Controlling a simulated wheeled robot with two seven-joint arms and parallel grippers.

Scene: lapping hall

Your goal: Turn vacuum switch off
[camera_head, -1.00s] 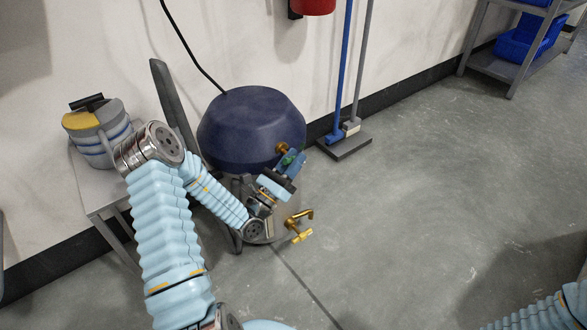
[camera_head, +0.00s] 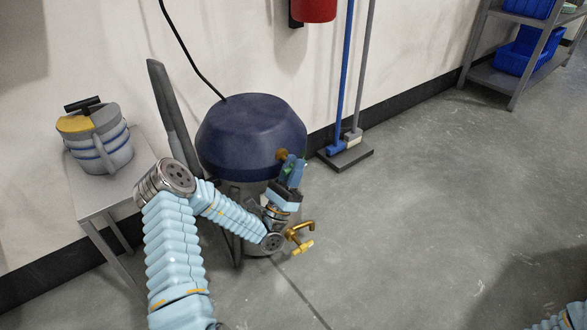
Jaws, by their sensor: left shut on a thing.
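The vacuum (camera_head: 250,135) has a dark blue domed lid over a metal drum and stands on the floor against the wall. A brass-coloured round knob (camera_head: 282,155), which looks like its switch, sits on the lid's front right side. My left gripper (camera_head: 290,165) is right at the knob, its fingers pointing up, with a bit of green showing between them. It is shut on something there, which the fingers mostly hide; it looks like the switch. My right arm (camera_head: 562,322) shows only at the bottom right corner, and its gripper is out of view.
A brass tap (camera_head: 301,238) sticks out low on the drum, close to my left wrist. A small table (camera_head: 112,205) with a striped canister (camera_head: 98,142) stands at left. A blue broom (camera_head: 342,100) leans on the wall; a shelf (camera_head: 505,75) stands at far right. The right floor is clear.

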